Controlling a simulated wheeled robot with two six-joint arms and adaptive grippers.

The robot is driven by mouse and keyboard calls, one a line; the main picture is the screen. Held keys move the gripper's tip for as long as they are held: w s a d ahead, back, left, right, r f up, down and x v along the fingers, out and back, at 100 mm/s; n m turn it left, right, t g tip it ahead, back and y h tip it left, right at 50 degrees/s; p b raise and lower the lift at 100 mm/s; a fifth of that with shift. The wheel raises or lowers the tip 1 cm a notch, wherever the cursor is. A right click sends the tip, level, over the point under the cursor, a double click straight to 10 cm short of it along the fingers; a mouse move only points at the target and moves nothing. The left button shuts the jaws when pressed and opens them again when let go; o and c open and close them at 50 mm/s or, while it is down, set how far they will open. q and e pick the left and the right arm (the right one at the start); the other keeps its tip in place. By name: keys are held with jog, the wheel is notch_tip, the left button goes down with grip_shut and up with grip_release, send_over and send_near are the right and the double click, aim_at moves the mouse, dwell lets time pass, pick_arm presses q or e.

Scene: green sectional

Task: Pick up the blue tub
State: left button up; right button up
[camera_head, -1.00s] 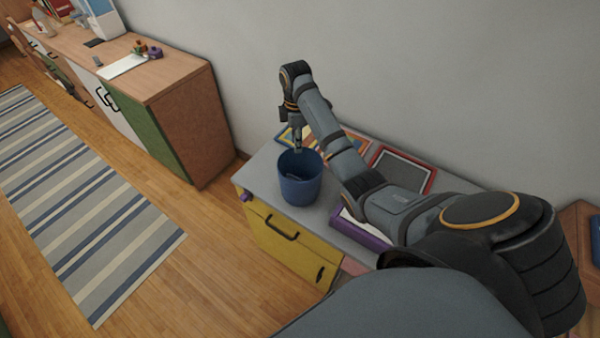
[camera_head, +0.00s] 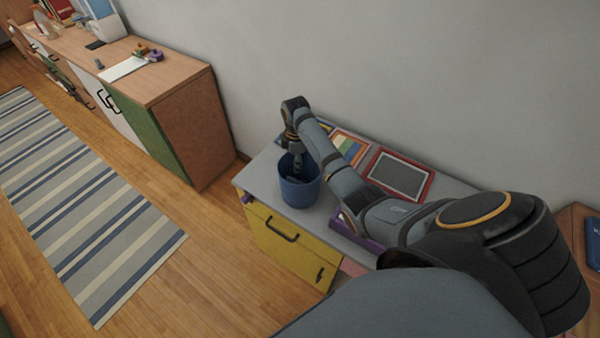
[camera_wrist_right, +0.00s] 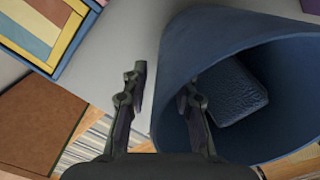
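The blue tub (camera_head: 300,190) stands upright on the grey top of a low cabinet. In the right wrist view the tub (camera_wrist_right: 262,38) fills the right side, its open mouth facing the camera. A dark textured block (camera_wrist_right: 235,92) lies inside it. My right gripper (camera_head: 298,172) points down at the tub's rim. In the wrist view my right gripper (camera_wrist_right: 165,92) is open, one finger outside the tub wall and the other inside, with the wall between them. A gap shows beside the outer finger. My left gripper is not in view.
The grey-topped cabinet (camera_head: 262,172) has a yellow drawer front. A striped picture (camera_head: 350,146), a red-framed tablet-like board (camera_head: 400,177) and a purple item (camera_head: 358,232) lie right of the tub. The wall is close behind. A wooden sideboard (camera_head: 180,85) stands left.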

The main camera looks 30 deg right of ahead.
grip_shut()
jog(key=shift+r, duration=0.15)
